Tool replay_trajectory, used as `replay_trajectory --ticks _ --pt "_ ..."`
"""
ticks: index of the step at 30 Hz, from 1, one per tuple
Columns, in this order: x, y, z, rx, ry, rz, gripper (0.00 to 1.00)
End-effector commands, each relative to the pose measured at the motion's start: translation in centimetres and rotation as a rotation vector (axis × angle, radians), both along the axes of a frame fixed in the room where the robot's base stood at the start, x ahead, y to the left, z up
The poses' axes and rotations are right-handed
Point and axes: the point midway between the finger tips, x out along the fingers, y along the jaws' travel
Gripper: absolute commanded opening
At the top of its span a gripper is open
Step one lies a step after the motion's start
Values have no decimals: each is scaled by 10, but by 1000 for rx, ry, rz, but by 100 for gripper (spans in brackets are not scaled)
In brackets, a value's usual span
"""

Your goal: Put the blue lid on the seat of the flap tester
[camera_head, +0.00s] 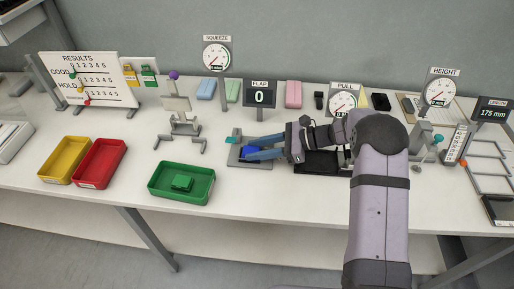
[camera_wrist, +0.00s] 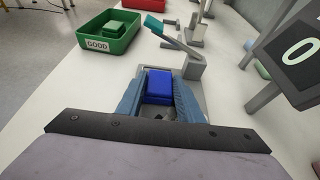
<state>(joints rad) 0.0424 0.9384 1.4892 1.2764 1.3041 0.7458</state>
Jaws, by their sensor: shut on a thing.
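My gripper (camera_head: 254,148) is shut on the blue lid (camera_head: 250,151), which is a small blue block. In the wrist view the lid (camera_wrist: 159,86) sits between the two blue-grey fingers of my gripper (camera_wrist: 160,92). The flap tester has a grey base (camera_head: 235,161) and a FLAP display (camera_head: 260,97) reading 0. Its teal-tipped arm (camera_wrist: 178,42) stands just beyond the lid in the wrist view. The lid is over or on the tester's base. The fingers hide the seat, so I cannot tell whether the lid touches it.
A green GOOD tray (camera_head: 163,194) with a green block (camera_head: 182,183) inside stands to the left. Red (camera_head: 122,150) and yellow (camera_head: 45,174) trays lie farther left. A grey stand with a purple knob (camera_head: 174,76) is behind. The bench front is clear.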

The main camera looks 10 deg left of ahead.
Motion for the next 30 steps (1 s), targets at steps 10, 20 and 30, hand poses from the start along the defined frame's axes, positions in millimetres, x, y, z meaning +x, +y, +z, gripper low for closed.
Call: replay_trajectory --ticks 10,20,30 --pt "0 0 -4 0 0 0 13" --pt "0 0 -2 0 0 0 52" --pt "1 -16 6 0 -1 -3 52"
